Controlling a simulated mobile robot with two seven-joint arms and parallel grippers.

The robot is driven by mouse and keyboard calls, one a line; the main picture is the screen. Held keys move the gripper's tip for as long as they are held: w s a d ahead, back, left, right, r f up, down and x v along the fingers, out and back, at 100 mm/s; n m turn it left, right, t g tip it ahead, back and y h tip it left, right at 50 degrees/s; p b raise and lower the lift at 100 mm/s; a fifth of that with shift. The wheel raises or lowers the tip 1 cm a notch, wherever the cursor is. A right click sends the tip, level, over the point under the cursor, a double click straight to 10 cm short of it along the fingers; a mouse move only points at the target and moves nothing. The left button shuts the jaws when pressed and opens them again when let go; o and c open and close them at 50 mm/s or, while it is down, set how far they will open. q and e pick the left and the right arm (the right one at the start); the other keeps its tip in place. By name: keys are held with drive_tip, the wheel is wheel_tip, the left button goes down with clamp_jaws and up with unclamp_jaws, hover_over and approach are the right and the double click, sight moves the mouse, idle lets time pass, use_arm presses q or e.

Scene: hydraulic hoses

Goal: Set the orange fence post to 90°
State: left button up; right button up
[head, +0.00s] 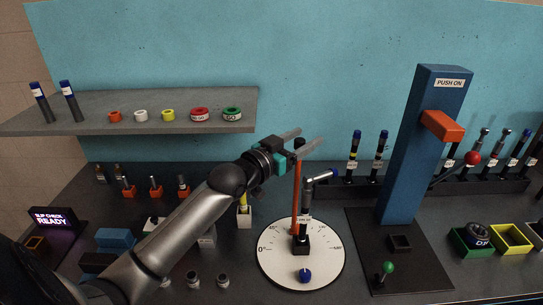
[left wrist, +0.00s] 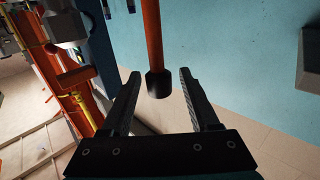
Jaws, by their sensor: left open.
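The orange fence post (head: 296,196) is a thin upright rod with a black cap, rising behind the middle of a round white angle dial (head: 275,272). The dial reads 0° at its left. My left gripper (head: 309,137) is open at the height of the black cap. In the left wrist view, the post (left wrist: 152,35) and its black end (left wrist: 157,84) show between the two spread fingers, with gaps on both sides. A hose piece with a bent metal fitting (head: 322,180) stands in a black block (head: 301,244) on the dial. My right gripper is not in view.
A blue press column (head: 411,160) with an orange arm (head: 441,126) stands right of the dial. A blue knob (head: 305,275) is at the dial's front. A grey shelf (head: 180,98) with colored rings is at the back left. Racked hoses stand behind on the right.

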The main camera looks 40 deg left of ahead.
use_arm(q)
drive_tip(key=s+a, duration=0.2)
drive_tip(key=s, duration=1.1)
drive_tip(key=shift+b, duration=0.3)
drive_tip(key=shift+a, duration=0.1)
